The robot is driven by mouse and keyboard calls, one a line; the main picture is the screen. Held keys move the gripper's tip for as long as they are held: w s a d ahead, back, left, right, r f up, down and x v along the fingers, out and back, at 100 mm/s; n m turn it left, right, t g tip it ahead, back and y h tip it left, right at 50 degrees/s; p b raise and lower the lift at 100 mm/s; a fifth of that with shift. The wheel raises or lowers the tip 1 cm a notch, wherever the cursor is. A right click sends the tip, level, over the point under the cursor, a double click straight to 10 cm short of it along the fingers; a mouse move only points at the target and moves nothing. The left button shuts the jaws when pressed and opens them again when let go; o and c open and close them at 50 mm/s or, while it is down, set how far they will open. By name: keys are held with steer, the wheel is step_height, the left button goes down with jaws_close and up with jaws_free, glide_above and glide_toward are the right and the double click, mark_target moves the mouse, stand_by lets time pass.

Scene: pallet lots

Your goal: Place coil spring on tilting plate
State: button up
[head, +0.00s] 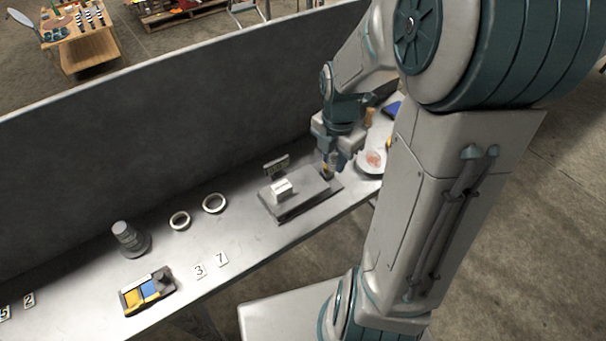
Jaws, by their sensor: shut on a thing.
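My gripper (331,166) is at the right end of the bench, pointing down over the right part of the grey tilting plate (312,196). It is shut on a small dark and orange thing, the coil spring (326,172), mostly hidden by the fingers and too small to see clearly. I cannot tell whether the spring touches the plate. A white block (282,188) sits on the left part of the plate. The plate looks tilted on a dark base.
A small sign (276,164) stands behind the plate. A round dish (371,161) is to its right. Two white rings (214,203), a grey stacked cylinder (129,238), a coloured tray (147,291) and number cards (199,271) lie left. A tall panel (170,140) bounds the bench's back.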

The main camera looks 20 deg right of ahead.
glide_above(305, 182)
step_height(305, 182, down, 4)
steer(key=shift+d+f, duration=0.1)
steer(key=shift+f+b, duration=0.35)
steer(key=shift+f, duration=1.55)
steer(key=shift+f, duration=0.15)
steer(key=o, duration=1)
